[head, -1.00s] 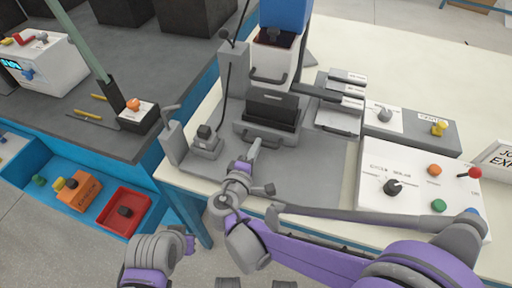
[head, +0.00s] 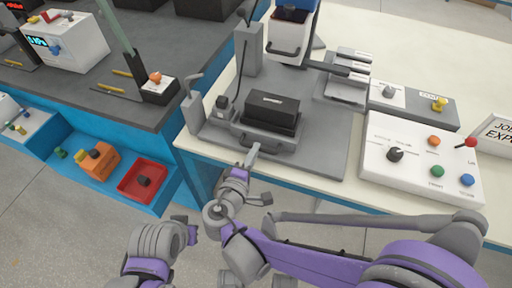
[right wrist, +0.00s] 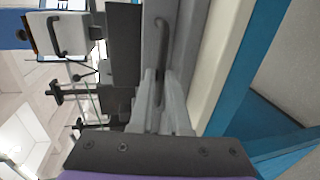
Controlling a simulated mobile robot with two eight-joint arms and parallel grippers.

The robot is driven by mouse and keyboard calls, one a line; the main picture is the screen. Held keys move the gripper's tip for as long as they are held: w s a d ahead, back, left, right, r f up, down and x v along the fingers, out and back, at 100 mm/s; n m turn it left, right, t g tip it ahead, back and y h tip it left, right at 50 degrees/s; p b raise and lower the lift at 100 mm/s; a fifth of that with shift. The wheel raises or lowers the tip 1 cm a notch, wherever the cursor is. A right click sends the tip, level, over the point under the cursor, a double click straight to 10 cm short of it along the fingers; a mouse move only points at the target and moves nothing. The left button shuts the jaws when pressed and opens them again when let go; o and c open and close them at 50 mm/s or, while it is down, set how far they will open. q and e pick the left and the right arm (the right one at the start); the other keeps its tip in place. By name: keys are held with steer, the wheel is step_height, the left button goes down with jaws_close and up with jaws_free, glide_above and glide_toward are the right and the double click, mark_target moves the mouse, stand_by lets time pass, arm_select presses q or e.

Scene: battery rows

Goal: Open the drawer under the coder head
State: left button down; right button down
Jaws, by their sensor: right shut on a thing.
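The drawer (head: 262,143) under the coder head (head: 290,36) is a grey tray with a dark block (head: 272,108) on it and a handle at its front. It stands out from below the head towards me. My right gripper (head: 252,153) is at the drawer's front, shut on the handle. In the right wrist view the dark handle (right wrist: 160,50) runs down between the grey fingers (right wrist: 159,103). The fingers partly hide the handle.
A white control box (head: 420,165) with knob and buttons stands right of the drawer on the cream table. A small grey unit (head: 222,108) with a cable is to the left. A red tray (head: 143,180) lies on the blue shelf. Floor is free before the table.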

steer(key=shift+v, duration=0.75)
arm_select(q)
steer(key=shift+s+a, duration=0.1)
steer(key=shift+s, duration=0.2)
arm_select(e)
steer(key=shift+f, duration=0.15)
steer(key=c, duration=1.2)
jaws_free()
steer(key=shift+o, duration=0.2)
